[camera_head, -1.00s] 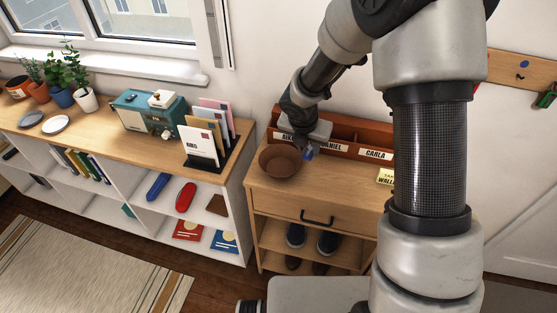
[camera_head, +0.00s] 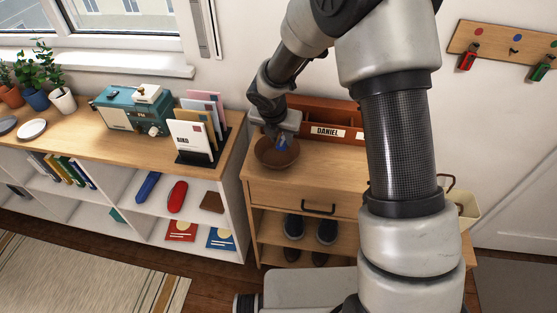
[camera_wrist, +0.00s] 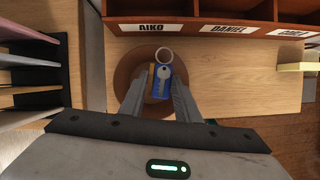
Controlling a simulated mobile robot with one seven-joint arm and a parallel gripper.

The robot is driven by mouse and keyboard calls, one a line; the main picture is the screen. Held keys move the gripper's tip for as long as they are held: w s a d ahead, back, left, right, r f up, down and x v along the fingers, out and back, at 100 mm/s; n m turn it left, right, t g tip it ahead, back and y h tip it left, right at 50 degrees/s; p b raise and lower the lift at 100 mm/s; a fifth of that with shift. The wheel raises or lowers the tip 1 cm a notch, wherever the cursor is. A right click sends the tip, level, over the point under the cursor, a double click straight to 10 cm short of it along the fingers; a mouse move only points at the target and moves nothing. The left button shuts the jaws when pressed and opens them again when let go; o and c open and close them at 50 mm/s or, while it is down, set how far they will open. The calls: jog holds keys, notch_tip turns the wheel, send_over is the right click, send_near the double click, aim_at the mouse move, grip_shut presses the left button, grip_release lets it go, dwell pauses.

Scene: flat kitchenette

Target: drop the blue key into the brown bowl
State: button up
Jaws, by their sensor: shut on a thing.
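The blue key (camera_wrist: 162,82) has a blue tag with a key shape on it and a pale ring at its far end. It also shows as a small blue patch in the head view (camera_head: 282,145). My gripper (camera_wrist: 160,93) is shut on it and holds it over the brown bowl (camera_wrist: 123,80). In the head view the bowl (camera_head: 276,160) stands on the wooden cabinet top, with my gripper (camera_head: 279,138) above it. The height of the key over the bowl's floor is hard to tell.
A red-brown organizer with name labels (camera_head: 327,132) stands behind the bowl. A letter rack (camera_head: 198,145) and a teal radio (camera_head: 131,110) stand on the white shelf to the left. Key hooks (camera_head: 515,52) hang on the right wall. The cabinet top right of the bowl (camera_head: 335,160) is clear.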

jog(key=shift+f+b, duration=0.4)
jog(key=shift+f, duration=0.4)
jog(key=o, duration=1.1)
jog(key=p+v, duration=0.3)
jog(key=v, duration=1.4)
jog(key=shift+r, duration=0.3)
